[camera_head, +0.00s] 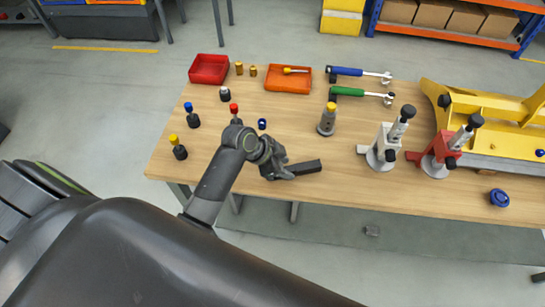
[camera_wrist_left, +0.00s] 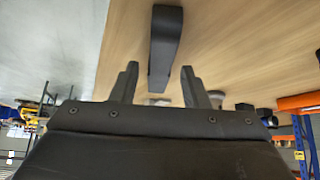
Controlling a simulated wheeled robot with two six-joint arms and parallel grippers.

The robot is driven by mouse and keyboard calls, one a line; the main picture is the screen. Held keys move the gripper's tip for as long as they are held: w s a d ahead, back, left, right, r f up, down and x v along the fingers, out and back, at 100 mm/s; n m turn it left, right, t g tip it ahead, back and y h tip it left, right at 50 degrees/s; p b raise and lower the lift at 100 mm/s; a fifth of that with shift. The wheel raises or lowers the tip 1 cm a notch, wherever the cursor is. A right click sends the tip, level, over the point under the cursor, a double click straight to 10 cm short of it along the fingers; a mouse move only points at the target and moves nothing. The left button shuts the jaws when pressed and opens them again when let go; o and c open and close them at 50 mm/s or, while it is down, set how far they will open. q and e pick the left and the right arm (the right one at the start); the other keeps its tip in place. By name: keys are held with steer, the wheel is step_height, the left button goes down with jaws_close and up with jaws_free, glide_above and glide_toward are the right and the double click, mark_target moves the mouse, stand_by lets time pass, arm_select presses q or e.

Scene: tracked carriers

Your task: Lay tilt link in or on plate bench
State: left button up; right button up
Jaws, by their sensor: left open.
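The tilt link looks to be the dark, slender bar (camera_head: 306,167) near the front edge of the wooden bench (camera_head: 335,150). In the left wrist view the dark link (camera_wrist_left: 166,45) shows just ahead of the fingers, lined up between them, against the bench top (camera_wrist_left: 240,45). My left gripper (camera_head: 288,169) is low over the bench at the bar's left end. Its two fingers (camera_wrist_left: 160,85) stand apart in the wrist view, with the link's near end close to the gap. I cannot tell whether the link touches the bench. My right gripper is not in view.
Several knobbed pegs (camera_head: 193,121) stand left of my arm. Red (camera_head: 209,69) and orange (camera_head: 288,79) trays and two wrenches (camera_head: 360,93) lie at the back. A grey jack (camera_head: 383,148), a red jack (camera_head: 437,158) and a yellow frame (camera_head: 490,110) fill the right.

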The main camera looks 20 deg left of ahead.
arm_select(q)
steer(key=v, duration=1.1)
steer(key=shift+b, duration=0.35)
steer(key=s+a+f+n+y, duration=0.2)
steer(key=s+a+n+y, duration=0.15)
steer(key=s, duration=0.35)
steer(key=s+a+f+n+y, duration=0.2)
steer(key=s+n, duration=0.2)
steer(key=s, duration=0.3)
steer(key=s+a+f+n+y, duration=0.2)
steer(key=s+a+n, duration=0.1)
steer(key=s, duration=0.4)
step_height(320, 180, down, 28)
steer(key=a+g+b, duration=0.2)
steer(key=s+d+f+g+b, duration=0.1)
steer(key=s+f, duration=1.4)
steer(key=shift+d+f+h+b, duration=0.15)
steer(key=shift+f+h+b, duration=0.15)
steer(key=shift+f+h, duration=0.15)
